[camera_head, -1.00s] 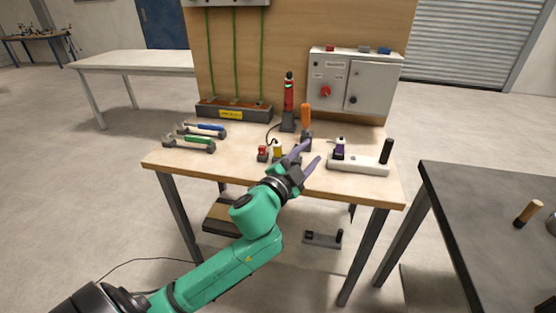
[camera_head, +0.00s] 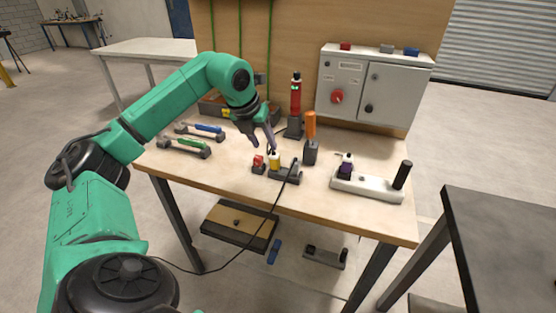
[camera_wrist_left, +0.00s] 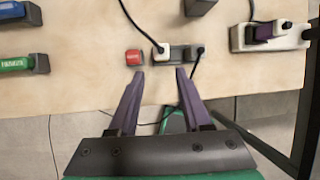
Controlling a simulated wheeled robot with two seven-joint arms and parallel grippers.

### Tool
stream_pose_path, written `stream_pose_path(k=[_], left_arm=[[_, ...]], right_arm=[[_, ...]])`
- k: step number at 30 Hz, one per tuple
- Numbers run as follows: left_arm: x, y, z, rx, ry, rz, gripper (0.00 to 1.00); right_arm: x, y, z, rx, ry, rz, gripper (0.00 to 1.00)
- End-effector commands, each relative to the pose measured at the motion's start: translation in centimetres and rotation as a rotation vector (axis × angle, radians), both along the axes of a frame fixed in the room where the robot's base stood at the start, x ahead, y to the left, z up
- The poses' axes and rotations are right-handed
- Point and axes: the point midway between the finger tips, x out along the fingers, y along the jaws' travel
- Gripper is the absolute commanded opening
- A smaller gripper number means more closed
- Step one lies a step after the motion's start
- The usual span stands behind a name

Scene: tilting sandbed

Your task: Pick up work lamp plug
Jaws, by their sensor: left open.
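A small yellow-and-white plug (camera_head: 274,161) stands upright at the left end of a dark socket block (camera_head: 289,175) near the table's front. It also shows in the left wrist view (camera_wrist_left: 162,48), where a dark cord runs back from it. A black plug (camera_wrist_left: 197,50) with a cord sits at the block's right end. No readable label tells which is the work lamp plug. My left gripper (camera_head: 264,140) is open and empty, above and behind the block in the head view. In the wrist view its fingertips (camera_wrist_left: 160,74) point toward the yellow plug, apart from it.
A red block (camera_head: 258,164) is just left of the yellow plug. A white strip (camera_head: 367,186) with a purple plug is at right. A red lamp (camera_head: 296,95) and orange-handled tool (camera_head: 310,125) stand behind.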

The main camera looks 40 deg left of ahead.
Motion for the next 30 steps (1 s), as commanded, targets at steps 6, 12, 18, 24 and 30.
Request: stream_pose_path(k=[6,12,18,24,30], left_arm=[[1.7,0.0,-3.6,-0.003,0.002,-0.002,0.49],[3.5,-0.1,-6.3,-0.005,0.003,-0.004,0.49],[4.3,0.0,-8.4,-0.004,-0.001,-0.004,0.49],[4.3,0.1,-8.4,-0.002,-0.001,-0.004,0.22],[4.3,0.1,-8.4,-0.003,-0.002,-0.005,0.00]], right_arm=[[-2.3,-0.1,0.4,-0.002,0.037,0.000,0.98],[0.7,0.2,2.2,0.004,-0.013,0.001,0.98],[0.6,0.2,2.1,0.004,-0.012,0.000,0.98],[-0.2,0.2,2.0,0.003,0.001,0.000,0.98],[-0.3,0.2,2.0,0.002,0.004,-0.001,0.98]])
